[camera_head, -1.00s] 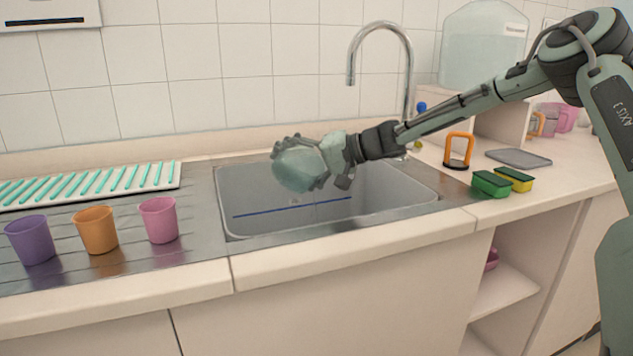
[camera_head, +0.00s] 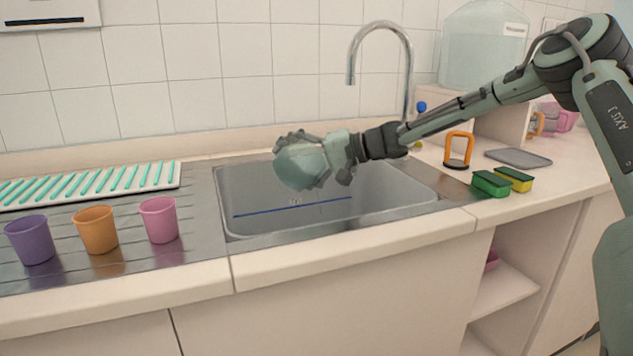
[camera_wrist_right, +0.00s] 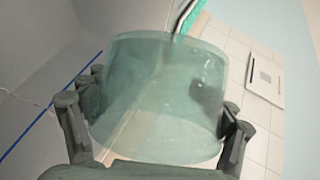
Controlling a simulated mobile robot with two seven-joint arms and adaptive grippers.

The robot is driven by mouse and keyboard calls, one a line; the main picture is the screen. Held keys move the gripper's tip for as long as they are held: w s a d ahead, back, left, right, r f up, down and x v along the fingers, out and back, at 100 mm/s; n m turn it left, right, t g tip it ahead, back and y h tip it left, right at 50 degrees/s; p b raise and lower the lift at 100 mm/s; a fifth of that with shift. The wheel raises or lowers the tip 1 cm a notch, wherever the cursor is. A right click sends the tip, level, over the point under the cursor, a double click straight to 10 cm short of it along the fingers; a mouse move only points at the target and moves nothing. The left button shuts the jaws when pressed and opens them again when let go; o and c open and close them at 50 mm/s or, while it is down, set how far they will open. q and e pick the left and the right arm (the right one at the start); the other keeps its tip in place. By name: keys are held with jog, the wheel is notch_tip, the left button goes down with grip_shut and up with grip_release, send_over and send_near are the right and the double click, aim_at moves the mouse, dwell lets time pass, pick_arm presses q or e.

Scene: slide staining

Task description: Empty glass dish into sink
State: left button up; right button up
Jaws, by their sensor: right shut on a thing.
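The glass dish (camera_head: 302,168) is pale green and see-through. It is held tilted above the sink (camera_head: 389,201), apart from the basin floor. My right gripper (camera_head: 312,163) is shut on the dish; in the right wrist view its fingers sit on both sides of the glass dish (camera_wrist_right: 160,95). I cannot make out any liquid inside the dish. The sink is a grey basin with a dark blue line along its inside. My left gripper is not in view.
A curved tap (camera_head: 408,75) rises behind the sink. Purple (camera_head: 30,240), orange (camera_head: 96,230) and pink (camera_head: 159,220) cups stand left of it, before a white rack (camera_head: 150,178). Green (camera_head: 491,184) and yellow (camera_head: 515,178) sponges lie at right, near an orange-handled object (camera_head: 458,148).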

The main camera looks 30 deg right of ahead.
jog(key=shift+w+d, duration=0.1)
jog(key=shift+d, duration=0.05)
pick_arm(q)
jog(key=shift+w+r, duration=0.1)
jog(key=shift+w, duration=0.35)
pick_arm(e)
jog(key=shift+d+r, duration=0.1)
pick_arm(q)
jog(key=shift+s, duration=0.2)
pick_arm(e)
jog(key=shift+d+r+m+y, duration=0.1)
jog(key=shift+d+m+y, duration=0.05)
jog(key=shift+m+y, duration=0.15)
jog(key=shift+w+d, duration=0.15)
jog(key=shift+d, duration=0.05)
jog(key=shift+w+d+r+m+y, duration=0.1)
jog(key=shift+d+r+m+y, duration=0.15)
jog(key=shift+m, duration=0.25)
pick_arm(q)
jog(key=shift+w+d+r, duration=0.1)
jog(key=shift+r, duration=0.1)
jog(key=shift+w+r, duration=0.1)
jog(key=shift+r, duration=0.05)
pick_arm(e)
jog(key=shift+r+m+y, duration=0.1)
jog(key=shift+m+y, duration=0.2)
jog(key=shift+y, duration=0.05)
